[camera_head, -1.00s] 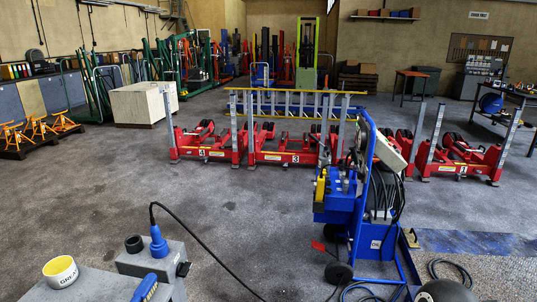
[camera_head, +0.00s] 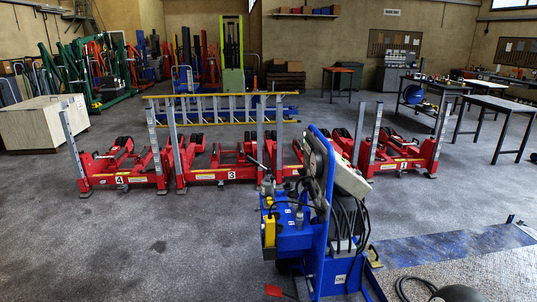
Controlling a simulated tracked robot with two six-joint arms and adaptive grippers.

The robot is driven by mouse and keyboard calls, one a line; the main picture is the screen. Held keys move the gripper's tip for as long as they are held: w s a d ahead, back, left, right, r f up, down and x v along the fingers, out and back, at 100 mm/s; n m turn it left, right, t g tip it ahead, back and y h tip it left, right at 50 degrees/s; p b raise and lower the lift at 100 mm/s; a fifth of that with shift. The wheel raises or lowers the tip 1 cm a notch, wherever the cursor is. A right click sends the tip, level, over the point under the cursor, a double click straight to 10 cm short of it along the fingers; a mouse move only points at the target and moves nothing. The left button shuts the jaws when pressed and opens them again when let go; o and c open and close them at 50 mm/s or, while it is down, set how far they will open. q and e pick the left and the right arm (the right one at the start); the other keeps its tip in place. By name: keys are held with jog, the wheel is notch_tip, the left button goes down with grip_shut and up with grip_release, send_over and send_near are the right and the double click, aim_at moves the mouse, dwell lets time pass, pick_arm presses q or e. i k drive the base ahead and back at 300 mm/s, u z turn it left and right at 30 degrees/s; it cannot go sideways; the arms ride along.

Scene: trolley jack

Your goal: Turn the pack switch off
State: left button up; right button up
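The blue wheeled pack (camera_head: 322,252) stands upright on the floor, right of the lower middle of the head view. A pale sloped control box (camera_head: 350,180) sits on its upper right side, with small dark and coloured spots on its face. I cannot make out which of these, if any, is the pack switch, or its position. A yellow part (camera_head: 270,228) is on the pack's left side, and dark cable loops hang on its right. Neither of my grippers is in view.
A red piece (camera_head: 273,290) lies at the pack's foot. The floor at left is clear.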

aim_at(301, 172)
jog(key=z, duration=0.25)
jog(key=i, duration=1.45)
jog(key=z, duration=0.05)
jog(key=k, duration=0.45)
jog(key=u, duration=1.6)
jog(key=i, duration=3.1)
jog(key=u, duration=0.05)
